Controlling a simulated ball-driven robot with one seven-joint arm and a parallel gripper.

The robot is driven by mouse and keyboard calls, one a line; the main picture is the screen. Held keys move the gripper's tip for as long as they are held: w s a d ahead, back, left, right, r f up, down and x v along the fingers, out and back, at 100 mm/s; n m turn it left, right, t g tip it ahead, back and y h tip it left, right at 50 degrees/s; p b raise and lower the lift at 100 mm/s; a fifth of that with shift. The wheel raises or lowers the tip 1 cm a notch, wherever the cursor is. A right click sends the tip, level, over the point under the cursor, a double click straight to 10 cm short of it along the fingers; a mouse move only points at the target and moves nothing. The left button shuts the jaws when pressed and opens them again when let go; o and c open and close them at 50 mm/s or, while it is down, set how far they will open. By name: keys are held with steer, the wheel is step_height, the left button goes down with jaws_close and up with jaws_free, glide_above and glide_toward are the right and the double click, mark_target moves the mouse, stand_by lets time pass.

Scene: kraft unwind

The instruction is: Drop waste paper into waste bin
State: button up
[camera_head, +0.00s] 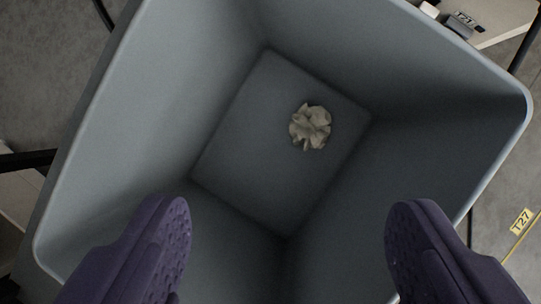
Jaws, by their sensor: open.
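The waste paper (310,128) is a crumpled, cream-coloured ball. It lies on the floor of the waste bin, right of the middle of the bin's floor. The waste bin (180,70) is a deep grey box with a pale rim, seen from above and turned at an angle. My gripper (287,225) has two dark purple fingers with dotted pads. They are wide apart with nothing between them, over the near part of the bin, and apart from the paper below.
A pale object with another tag (466,19) is at the top right, outside the bin. Dark bars or cables show near the left and right edges.

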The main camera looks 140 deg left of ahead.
steer(key=w+r+t+p, duration=0.1)
steer(key=w+r+t, duration=0.15)
steer(key=r, duration=0.85)
steer(key=w+r+t+p, duration=0.1)
steer(key=w+r, duration=0.2)
steer(key=r, duration=0.9)
steer(key=w+r+t+p, duration=0.1)
steer(key=w+r+t, duration=0.15)
steer(key=r, duration=0.85)
steer(key=s+r+t, duration=0.2)
steer(key=s+r, duration=0.2)
steer(key=r, duration=1.1)
steer(key=s+r+n+t, duration=0.1)
steer(key=s+r, duration=0.3)
steer(key=r, duration=1.2)
steer(key=shift+s+r+t, duration=0.25)
steer(key=shift+s+t, duration=0.15)
steer(key=shift+t, duration=0.5)
steer(key=shift+a, duration=0.15)
